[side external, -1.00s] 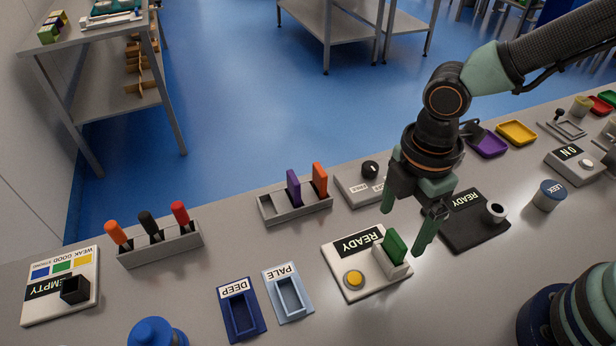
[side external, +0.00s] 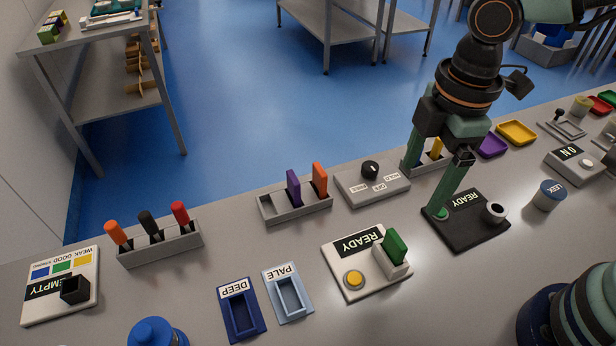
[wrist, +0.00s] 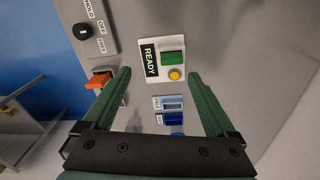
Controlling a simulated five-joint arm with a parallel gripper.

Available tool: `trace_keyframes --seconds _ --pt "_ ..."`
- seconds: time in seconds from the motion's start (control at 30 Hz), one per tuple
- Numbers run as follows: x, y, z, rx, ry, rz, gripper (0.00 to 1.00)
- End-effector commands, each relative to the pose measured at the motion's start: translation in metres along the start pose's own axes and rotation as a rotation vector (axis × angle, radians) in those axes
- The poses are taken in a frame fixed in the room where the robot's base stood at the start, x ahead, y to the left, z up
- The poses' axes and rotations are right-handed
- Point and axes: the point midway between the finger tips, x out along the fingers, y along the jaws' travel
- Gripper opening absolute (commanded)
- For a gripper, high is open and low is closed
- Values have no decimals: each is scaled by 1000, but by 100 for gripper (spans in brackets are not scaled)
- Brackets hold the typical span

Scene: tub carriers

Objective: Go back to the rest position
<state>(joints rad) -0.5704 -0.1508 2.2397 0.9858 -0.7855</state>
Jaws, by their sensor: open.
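My gripper (side external: 420,191) is open and empty, fingers pointing down. In the side view it hangs above the bench, with its fingers in front of the black READY unit (side external: 472,234) and the yellow-holding rack behind. In the wrist view its two green fingers (wrist: 159,75) are spread wide with nothing between the tips. A green carrier (side external: 395,247) stands upright in the slot of the white READY unit (side external: 338,262), clear of the fingers. The green carrier (wrist: 172,57) also shows in the wrist view.
A grey rack (side external: 283,214) holds a purple and an orange carrier. A dial box (side external: 372,187) sits beside it. The PALE tray (side external: 288,297) and DEEP tray (side external: 242,312) lie in front, empty. A pen rack (side external: 160,250) stands left. Bare bench lies between them.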

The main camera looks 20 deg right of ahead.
Motion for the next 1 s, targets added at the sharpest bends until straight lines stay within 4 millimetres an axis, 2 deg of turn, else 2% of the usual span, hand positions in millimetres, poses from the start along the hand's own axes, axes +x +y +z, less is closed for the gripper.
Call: trace_keyframes --seconds 0.1,0.2,0.4,0.5,0.67,1.0 --pt "-23 27 38 328 74 86 92" --pt "-41 43 73 625 142 156 92" --pt "-65 58 131 1099 270 272 92" --pt "-72 60 148 1238 314 306 92" --pt "-75 60 158 1327 342 325 92" --pt "-75 60 158 1326 342 324 92"
